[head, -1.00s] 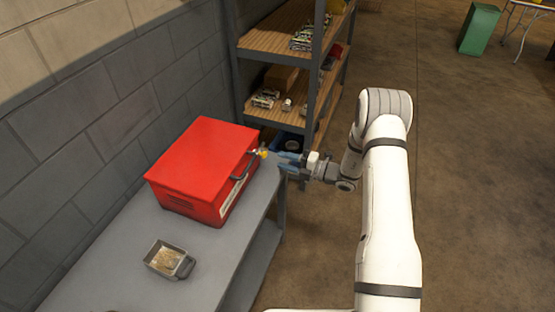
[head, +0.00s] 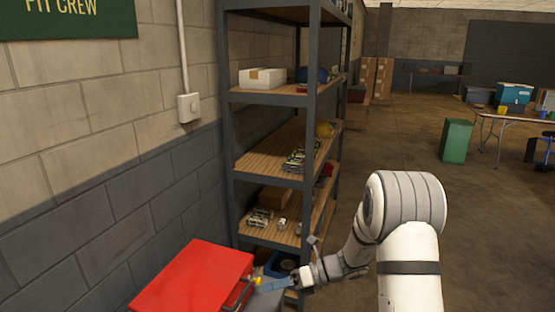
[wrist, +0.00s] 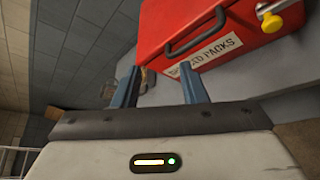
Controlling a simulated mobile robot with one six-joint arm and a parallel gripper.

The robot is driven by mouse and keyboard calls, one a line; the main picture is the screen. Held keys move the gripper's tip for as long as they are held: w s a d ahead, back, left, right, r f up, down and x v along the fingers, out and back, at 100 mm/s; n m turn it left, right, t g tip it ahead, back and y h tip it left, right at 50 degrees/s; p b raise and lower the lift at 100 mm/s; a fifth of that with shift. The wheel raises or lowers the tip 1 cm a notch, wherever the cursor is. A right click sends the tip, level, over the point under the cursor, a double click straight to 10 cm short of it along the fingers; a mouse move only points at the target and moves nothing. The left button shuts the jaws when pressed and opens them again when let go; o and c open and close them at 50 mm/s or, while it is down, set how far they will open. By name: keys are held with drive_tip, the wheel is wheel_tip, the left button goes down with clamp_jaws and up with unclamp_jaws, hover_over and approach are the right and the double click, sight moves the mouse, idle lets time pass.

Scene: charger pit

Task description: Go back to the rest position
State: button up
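My gripper (head: 272,286) is low in the head view, just right of the red box's front with its dark handle. In the wrist view my gripper (wrist: 160,78) has its two blue fingers spread apart, with nothing held between them. The red box (wrist: 210,20) fills the upper right there, beyond the fingertips. It has a dark handle, a white label partly hidden by a finger, and a yellow knob (wrist: 272,22). The red box also shows at the bottom of the head view (head: 195,278), cut off by the frame edge.
A metal shelf unit (head: 268,96) with wooden boards stands behind the box and gripper, holding several small items and a white box (head: 262,78). A block wall runs along the left. Open floor (head: 400,135) lies to the right, with a green bin (head: 456,140) farther back.

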drive_tip(key=s+d+r+n+t+h, duration=0.1)
drive_tip(key=s+d+r+n+h, duration=0.3)
drive_tip(key=s+n, duration=0.3)
drive_tip(key=s+d+r+n+t+h+p, duration=0.1)
drive_tip(key=s+d+r+n+h, duration=0.4)
drive_tip(key=s+n, duration=0.3)
drive_tip(key=s+d+r+n+t+h, duration=0.1)
drive_tip(key=s+d+r+n+h, duration=0.3)
drive_tip(key=s+n, duration=0.4)
drive_tip(key=d+n+h, duration=0.1)
drive_tip(key=d+n, duration=0.1)
drive_tip(key=n, duration=0.2)
drive_tip(key=shift+s+d+r, duration=0.15)
drive_tip(key=shift+d+r, duration=0.1)
drive_tip(key=shift+r, duration=0.15)
drive_tip(key=shift+s, duration=0.1)
drive_tip(key=shift+c, duration=0.7)
